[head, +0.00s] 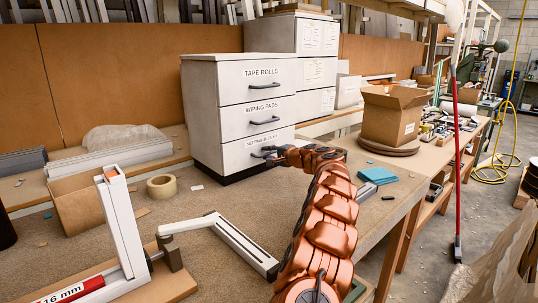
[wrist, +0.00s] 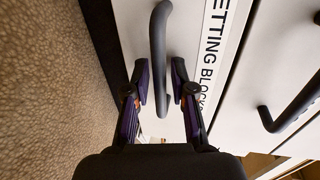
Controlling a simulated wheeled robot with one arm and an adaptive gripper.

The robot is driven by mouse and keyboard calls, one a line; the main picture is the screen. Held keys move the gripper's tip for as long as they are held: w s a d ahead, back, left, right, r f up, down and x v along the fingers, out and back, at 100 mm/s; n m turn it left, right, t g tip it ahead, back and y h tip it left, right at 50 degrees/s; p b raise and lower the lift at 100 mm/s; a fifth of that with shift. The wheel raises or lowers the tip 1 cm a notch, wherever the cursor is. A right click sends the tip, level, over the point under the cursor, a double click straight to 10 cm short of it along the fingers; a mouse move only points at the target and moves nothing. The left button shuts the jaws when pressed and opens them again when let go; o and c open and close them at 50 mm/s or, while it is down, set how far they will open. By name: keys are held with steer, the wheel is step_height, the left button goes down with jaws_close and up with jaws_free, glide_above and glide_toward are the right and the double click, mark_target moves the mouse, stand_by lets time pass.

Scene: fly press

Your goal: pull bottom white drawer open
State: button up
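The bottom white drawer (head: 236,157) is the lowest of three in a small cabinet on the bench, and it looks shut. Its label reads "...ETTING BLOCKS". In the wrist view its dark bar handle (wrist: 159,50) runs between the two fingers of my gripper (wrist: 160,75). The fingers are apart, one on each side of the handle, with a gap visible on both sides. In the head view my gripper (head: 275,157) is at the right part of the bottom drawer's front, and it partly hides the handle there.
The drawers above, wiping pads (head: 262,118) and tape rolls (head: 258,80), are shut. A tape roll (head: 161,187), a white angled frame (head: 225,240) and a blue pad stack (head: 378,175) lie on the bench. A cardboard box (head: 392,115) stands to the right. Bare bench lies before the cabinet.

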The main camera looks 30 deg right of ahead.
jaws_close()
steer(key=shift+s+f, duration=0.1)
stand_by(0.4)
